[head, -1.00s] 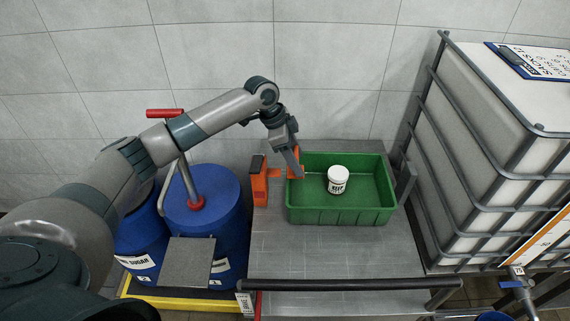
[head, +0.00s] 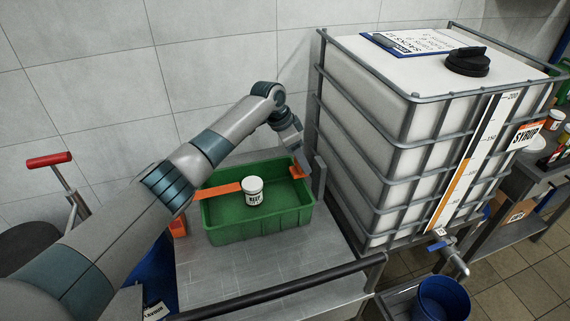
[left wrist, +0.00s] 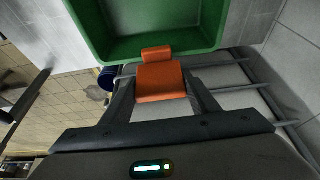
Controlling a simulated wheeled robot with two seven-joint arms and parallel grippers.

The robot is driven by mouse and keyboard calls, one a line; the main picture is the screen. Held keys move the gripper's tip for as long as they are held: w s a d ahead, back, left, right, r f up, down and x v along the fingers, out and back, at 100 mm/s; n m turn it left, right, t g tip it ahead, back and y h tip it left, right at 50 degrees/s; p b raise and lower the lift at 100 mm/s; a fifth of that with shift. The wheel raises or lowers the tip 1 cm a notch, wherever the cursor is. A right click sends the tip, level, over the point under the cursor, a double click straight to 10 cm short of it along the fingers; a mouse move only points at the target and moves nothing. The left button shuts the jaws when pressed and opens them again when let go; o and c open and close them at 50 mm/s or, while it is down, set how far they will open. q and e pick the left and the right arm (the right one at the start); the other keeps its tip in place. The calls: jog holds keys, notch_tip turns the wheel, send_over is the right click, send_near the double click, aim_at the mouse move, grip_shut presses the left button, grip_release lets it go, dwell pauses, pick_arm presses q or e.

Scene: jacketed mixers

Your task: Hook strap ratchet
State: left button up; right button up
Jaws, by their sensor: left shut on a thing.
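An orange strap (head: 219,190) runs from an orange ratchet body (head: 178,226) at the left of the green bin (head: 258,230), across the bin and behind the white jar (head: 253,197) standing in it. My left gripper (head: 299,170) is at the bin's right end, shut on the orange strap end (head: 299,173). In the left wrist view the orange strap end (left wrist: 161,82) sits between the fingers of my left gripper (left wrist: 160,98), close to the green bin wall (left wrist: 150,52). A grey post (head: 319,180) stands just right of the bin. My right gripper is out of view.
A caged white syrup tank (head: 375,130) stands close to the right of the bin. A dark rail (head: 275,297) runs along the front of the grey table (head: 225,285). A blue bucket (head: 440,298) is at the lower right. The table's front part is clear.

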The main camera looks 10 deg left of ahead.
pick_arm(q)
jog(key=shift+w+d, duration=0.2)
jog(key=shift+d, duration=0.15)
jog(key=o, duration=1.4)
jog(key=shift+o, duration=0.5)
jog(key=shift+a+r, duration=0.1)
